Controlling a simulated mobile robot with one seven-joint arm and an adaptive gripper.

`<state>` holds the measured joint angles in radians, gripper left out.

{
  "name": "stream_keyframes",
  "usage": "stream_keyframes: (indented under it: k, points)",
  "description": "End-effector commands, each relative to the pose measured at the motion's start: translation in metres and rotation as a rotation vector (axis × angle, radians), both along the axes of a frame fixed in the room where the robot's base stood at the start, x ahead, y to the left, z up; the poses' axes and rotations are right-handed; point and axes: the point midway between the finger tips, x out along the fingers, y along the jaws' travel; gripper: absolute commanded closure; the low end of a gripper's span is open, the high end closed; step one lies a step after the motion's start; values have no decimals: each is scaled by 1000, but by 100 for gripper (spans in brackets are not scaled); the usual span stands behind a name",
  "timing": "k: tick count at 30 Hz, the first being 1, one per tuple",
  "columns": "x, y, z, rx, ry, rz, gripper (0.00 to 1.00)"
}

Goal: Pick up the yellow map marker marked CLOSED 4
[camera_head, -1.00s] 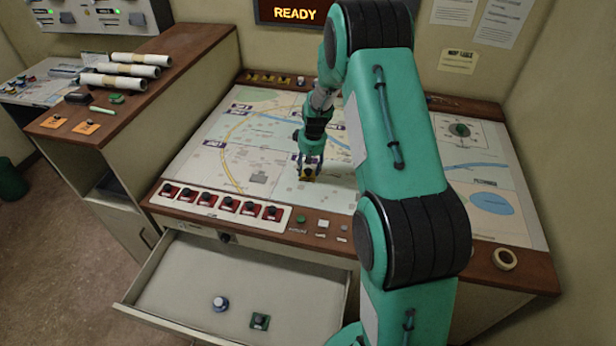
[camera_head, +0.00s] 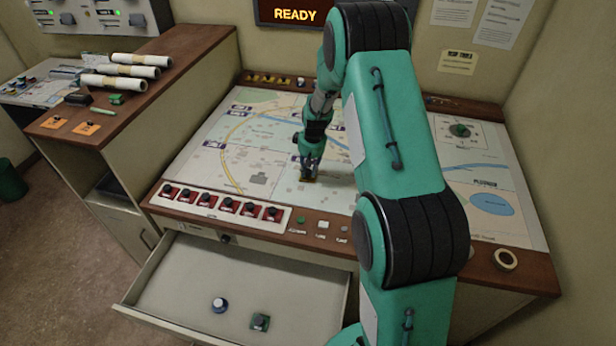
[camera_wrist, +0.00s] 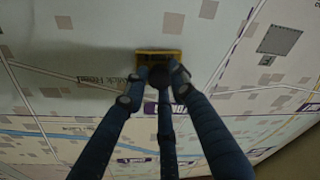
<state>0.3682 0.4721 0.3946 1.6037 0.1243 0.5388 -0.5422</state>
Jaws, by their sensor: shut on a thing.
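The yellow map marker (camera_wrist: 146,53) is at my fingertips in the wrist view, over the pale map. Its writing cannot be read, and my fingers hide most of it. My gripper (camera_wrist: 162,78) is shut on it. In the head view, my gripper (camera_head: 310,168) is low over the middle of the map (camera_head: 215,150), with a sliver of the marker (camera_head: 308,180) under the fingertips. I cannot tell whether the marker touches the map.
A row of red-marked pieces (camera_head: 228,204) lies on a white strip along the console's front edge. Several yellow pieces (camera_head: 265,78) stand at the map's back edge. A tape roll (camera_head: 505,259) lies front right.

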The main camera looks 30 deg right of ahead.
Motion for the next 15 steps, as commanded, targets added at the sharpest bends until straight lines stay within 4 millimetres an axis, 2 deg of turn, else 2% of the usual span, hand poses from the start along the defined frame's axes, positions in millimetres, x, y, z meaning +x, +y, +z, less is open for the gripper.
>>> stream_keyframes:
  k: [8, 15]
  points:
    - [0, 0, 2, 0, -1, 0, 100]
    - [1, 0, 16, -1, -3, 0, 100]
